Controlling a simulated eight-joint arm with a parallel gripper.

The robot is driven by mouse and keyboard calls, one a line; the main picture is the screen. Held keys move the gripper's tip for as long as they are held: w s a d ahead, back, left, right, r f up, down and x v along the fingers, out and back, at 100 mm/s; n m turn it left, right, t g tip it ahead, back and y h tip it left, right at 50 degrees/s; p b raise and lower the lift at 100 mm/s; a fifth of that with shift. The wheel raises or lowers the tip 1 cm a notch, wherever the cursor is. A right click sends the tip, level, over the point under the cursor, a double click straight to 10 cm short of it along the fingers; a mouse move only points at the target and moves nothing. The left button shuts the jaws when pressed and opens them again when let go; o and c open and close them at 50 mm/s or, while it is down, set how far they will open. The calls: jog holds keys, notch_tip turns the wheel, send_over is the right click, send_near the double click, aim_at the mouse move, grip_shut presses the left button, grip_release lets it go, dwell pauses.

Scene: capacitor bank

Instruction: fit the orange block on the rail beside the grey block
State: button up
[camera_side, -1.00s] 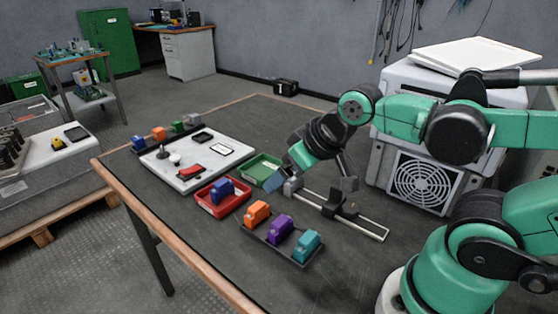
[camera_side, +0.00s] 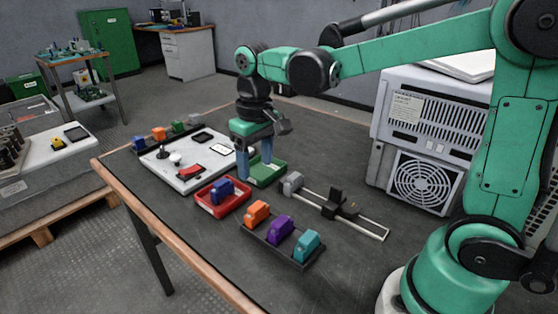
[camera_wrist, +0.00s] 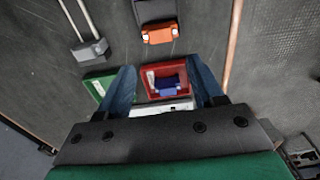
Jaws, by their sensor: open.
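The grey block (camera_side: 292,183) is at the left end of the rail (camera_side: 370,228); both show at the top left of the wrist view, grey block (camera_wrist: 90,50) and rail (camera_wrist: 76,18). My gripper (camera_side: 255,172) is open and empty, pointing down by the green tray, apart from the orange block. Its fingers also flank the wrist view (camera_wrist: 160,66).
A red tray (camera_side: 205,209) with a blue block (camera_side: 222,190) stands between the white board (camera_side: 165,176) and the orange block. A green tray (camera_side: 272,179) is by my fingers. A black piece (camera_side: 334,199) stands on the rail. Another orange block (camera_side: 158,133) is far left.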

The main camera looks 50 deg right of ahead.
aim_at(257, 206)
jog(key=shift+w+f, duration=0.2)
jog(key=shift+f, duration=4.5)
grip_shut()
jog(key=shift+r, duration=0.1)
jog(key=shift+r, duration=3.45)
